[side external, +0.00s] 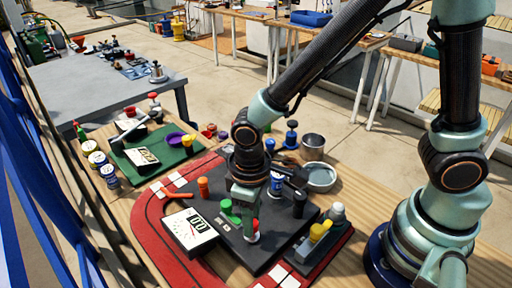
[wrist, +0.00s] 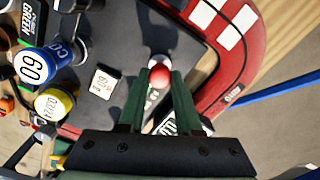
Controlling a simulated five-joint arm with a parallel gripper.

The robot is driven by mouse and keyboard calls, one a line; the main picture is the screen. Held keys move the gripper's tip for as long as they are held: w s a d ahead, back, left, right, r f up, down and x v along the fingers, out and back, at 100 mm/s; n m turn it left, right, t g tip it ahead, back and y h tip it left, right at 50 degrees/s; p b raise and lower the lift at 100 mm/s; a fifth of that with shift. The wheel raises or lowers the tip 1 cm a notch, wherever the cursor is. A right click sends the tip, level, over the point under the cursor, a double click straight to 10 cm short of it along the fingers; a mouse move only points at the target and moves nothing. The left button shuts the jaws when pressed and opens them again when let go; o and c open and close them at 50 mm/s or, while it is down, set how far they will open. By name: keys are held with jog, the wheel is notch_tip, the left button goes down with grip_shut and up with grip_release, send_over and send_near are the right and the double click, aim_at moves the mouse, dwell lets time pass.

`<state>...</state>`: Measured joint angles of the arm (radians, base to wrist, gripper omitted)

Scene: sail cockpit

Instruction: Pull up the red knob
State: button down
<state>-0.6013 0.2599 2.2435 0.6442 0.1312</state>
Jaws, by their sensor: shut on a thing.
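The red knob (wrist: 161,72) shows in the wrist view as a round red ball on a pale base, standing on the dark grey board (wrist: 190,58).
A black block with a yellow-topped part (side external: 317,232) stands to the right. Blue and yellow caps (wrist: 52,102) crowd the wrist view's left.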

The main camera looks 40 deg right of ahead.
jog(key=shift+a, duration=0.15)
jog(key=shift+r, duration=1.3)
jog(key=c, duration=0.6)
grip_release()
notch_tip(320, 180, up, 12)
